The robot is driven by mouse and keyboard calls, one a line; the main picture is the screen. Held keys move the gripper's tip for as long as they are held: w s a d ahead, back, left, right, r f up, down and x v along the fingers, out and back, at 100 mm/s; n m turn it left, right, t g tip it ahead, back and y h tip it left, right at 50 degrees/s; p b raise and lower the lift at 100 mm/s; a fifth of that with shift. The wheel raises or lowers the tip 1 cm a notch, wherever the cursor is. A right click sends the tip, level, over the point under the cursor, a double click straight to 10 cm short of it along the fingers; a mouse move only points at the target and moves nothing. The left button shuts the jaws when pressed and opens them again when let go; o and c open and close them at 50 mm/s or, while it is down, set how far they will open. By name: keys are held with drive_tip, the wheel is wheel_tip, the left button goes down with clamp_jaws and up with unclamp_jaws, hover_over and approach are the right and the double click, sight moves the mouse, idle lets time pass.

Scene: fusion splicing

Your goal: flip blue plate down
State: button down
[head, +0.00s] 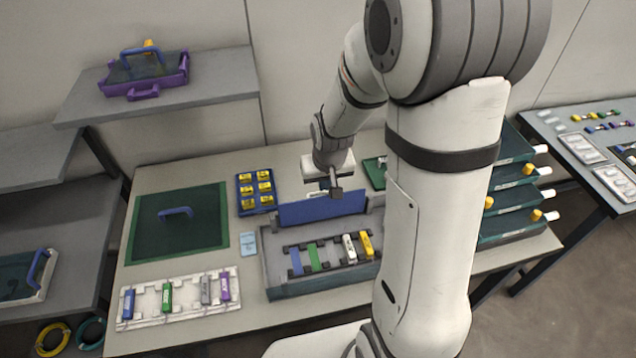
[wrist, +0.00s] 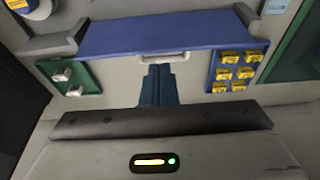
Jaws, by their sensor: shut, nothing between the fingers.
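The blue plate (head: 322,207) stands raised along the back edge of the grey case (head: 300,278) in the head view. It is also across the top of the wrist view (wrist: 150,36), with a pale handle (wrist: 166,57) on its near edge. My gripper (head: 335,192) is at the back side of the plate, near its upper edge. In the wrist view the dark fingers (wrist: 158,72) are together and empty, with their tips close to the handle. I cannot tell whether they touch it.
A blue tray with yellow pieces (wrist: 235,70) is right of the plate in the wrist view, and a green tray (wrist: 74,82) is left. Inside the case lie several coloured sticks. A dark green mat (head: 180,235) and a white rack (head: 180,298) are at left.

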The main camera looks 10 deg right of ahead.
drive_tip(key=s+r, duration=1.6)
drive_tip(key=s, duration=0.1)
drive_tip(key=shift+s+d, duration=0.4)
